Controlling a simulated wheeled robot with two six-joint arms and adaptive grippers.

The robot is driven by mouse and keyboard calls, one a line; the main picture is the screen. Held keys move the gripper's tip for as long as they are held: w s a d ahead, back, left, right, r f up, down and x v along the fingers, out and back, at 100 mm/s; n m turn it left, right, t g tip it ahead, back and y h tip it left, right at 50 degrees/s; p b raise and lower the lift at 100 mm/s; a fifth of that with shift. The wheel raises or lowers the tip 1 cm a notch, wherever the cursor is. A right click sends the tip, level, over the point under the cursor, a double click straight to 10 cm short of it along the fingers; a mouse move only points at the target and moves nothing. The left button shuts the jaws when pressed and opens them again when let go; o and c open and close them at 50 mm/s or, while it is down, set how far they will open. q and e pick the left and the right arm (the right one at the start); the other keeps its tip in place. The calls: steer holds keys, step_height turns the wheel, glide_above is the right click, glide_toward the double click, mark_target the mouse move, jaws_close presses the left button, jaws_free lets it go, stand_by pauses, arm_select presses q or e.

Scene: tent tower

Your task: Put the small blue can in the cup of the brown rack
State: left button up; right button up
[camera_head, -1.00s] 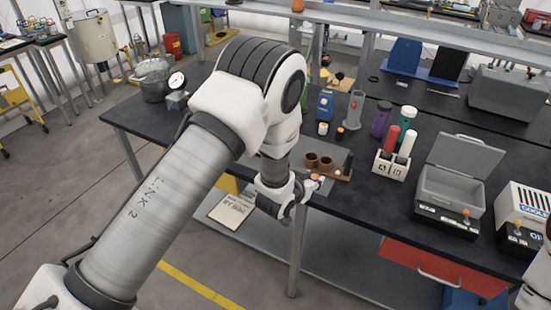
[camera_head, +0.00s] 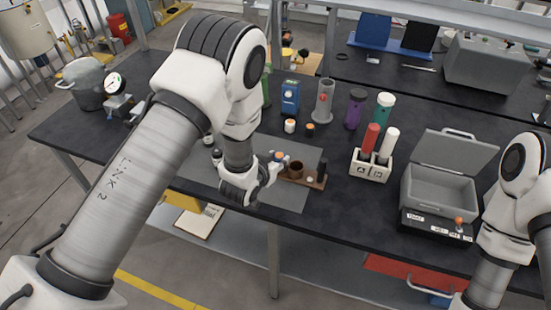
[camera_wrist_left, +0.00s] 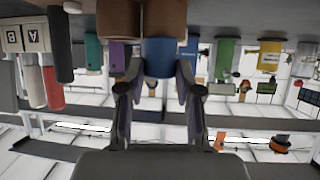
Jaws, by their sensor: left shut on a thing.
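My left gripper (camera_head: 268,172) is shut on the small blue can (camera_wrist_left: 160,58), whose orange top (camera_head: 279,156) shows in the head view. The brown rack (camera_head: 318,181) stands on a grey mat. Its right cup (camera_head: 296,169) is open and empty-looking; its left cup is mostly hidden behind my gripper and the can. In the left wrist view, which is upside down, the can lines up with one brown cup (camera_wrist_left: 164,18), with the other cup (camera_wrist_left: 118,20) beside it. I cannot tell whether the can is inside the cup or just above it. My right gripper is out of view.
A white block labelled A and B (camera_head: 371,167) holds a red and a white tube, right of the rack. Behind stand a blue box (camera_head: 290,97), a grey cylinder stand (camera_head: 324,100) and small cans (camera_head: 290,126). A grey open case (camera_head: 440,185) lies farther right.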

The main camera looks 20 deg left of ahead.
arm_select(q)
steer(key=f, duration=0.1)
steer(key=s+f, duration=0.1)
steer(key=shift+f+b, duration=0.35)
steer(key=shift+b, duration=0.05)
jaws_close()
steer(key=shift+w+d, duration=0.1)
steer(key=shift+w, duration=0.05)
steer(key=o, duration=0.9)
jaws_free()
steer(key=shift+o, duration=1)
steer(key=shift+w, duration=0.15)
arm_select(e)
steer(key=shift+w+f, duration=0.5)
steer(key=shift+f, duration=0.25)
arm_select(q)
steer(key=b+v, duration=0.3)
steer(key=v, duration=0.8)
steer(key=s+a+f+n+g+y, duration=0.1)
steer(key=s+a+f+g, duration=0.2)
steer(key=s+f+g, duration=0.3)
steer(key=s+a+f+n+g, duration=0.1)
steer(key=s+a+f+g, duration=0.2)
steer(key=s+f, duration=1.3)
steer(key=s+g, duration=0.3)
steer(key=shift+y, duration=0.4)
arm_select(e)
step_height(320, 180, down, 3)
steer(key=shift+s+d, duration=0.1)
